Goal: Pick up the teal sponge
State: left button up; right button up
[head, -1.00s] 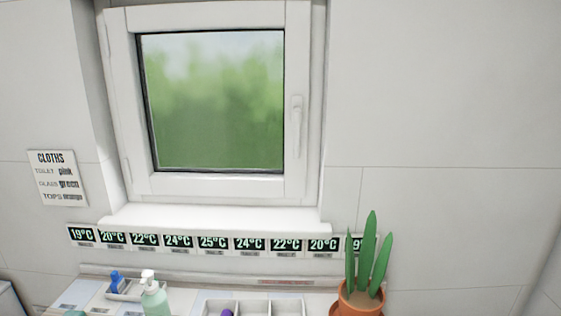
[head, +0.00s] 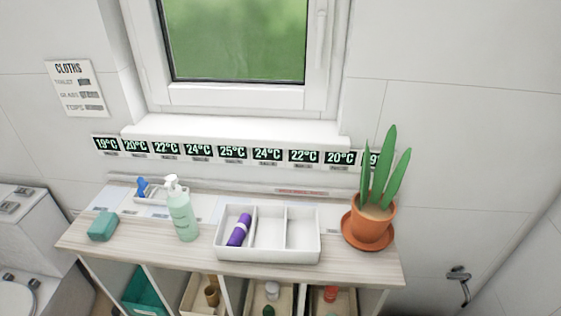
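The teal sponge (head: 103,226) is a small rounded block. It lies on the left end of the wooden cart top (head: 150,250), near the front edge, in the head view. Nothing covers it and nothing touches its sides. Neither of my grippers shows in the head view.
A green pump bottle (head: 183,213) stands right of the sponge. Behind is a small white tray (head: 150,201) with a blue item (head: 143,187). A white divided box (head: 268,252) holds a purple item (head: 239,230). A potted plant (head: 371,222) stands at the right end. Open compartments lie below.

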aim_at(104, 224)
jog(key=u, duration=1.45)
